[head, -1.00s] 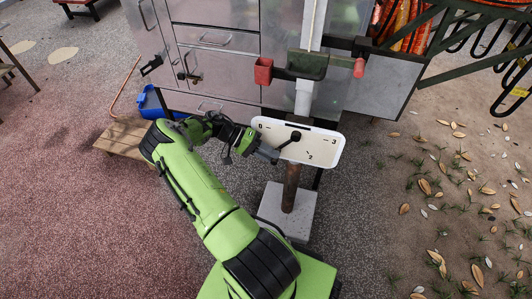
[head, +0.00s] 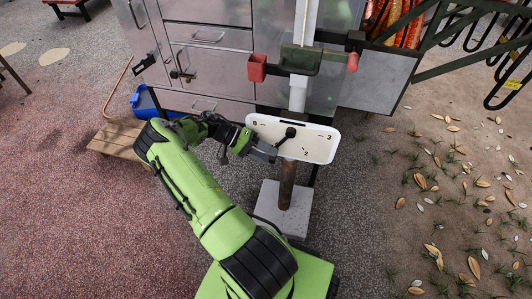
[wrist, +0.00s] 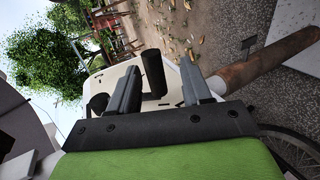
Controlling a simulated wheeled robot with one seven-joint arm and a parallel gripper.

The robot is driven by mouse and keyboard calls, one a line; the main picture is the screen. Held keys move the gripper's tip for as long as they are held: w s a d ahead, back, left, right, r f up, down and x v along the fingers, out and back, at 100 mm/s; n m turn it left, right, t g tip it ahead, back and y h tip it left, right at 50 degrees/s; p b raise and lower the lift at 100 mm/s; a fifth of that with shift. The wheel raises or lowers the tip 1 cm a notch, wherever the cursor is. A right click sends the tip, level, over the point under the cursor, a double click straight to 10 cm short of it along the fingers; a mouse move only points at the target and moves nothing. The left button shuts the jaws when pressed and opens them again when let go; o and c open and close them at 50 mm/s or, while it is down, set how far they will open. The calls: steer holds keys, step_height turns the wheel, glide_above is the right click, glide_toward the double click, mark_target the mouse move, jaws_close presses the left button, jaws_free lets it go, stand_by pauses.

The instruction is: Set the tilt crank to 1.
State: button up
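The tilt crank (head: 290,132) is a black lever with a round knob on a white dial panel (head: 318,146). Marks 0, 2 and 3 are readable on the panel; no 1 is readable. In the head view the crank slants from its knob down-left toward my gripper (head: 266,151), which is at the panel's lower left edge. In the wrist view my gripper (wrist: 160,92) has its two fingers apart. The black crank handle (wrist: 153,73) shows between them, with gaps on both sides. I cannot tell how deep it sits between the fingers.
The panel stands on a rusty post (head: 288,185) in a concrete block (head: 284,208). Behind are metal cabinets (head: 210,65), a red cup-like box (head: 257,68) and a green bracket (head: 300,60). A low wooden bench (head: 118,138) is at left. Open ground lies right.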

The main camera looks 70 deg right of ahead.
steer(key=p+v, duration=0.1)
steer(key=v, duration=1.4)
steer(key=shift+w+r, duration=0.25)
steer(key=shift+w, duration=0.05)
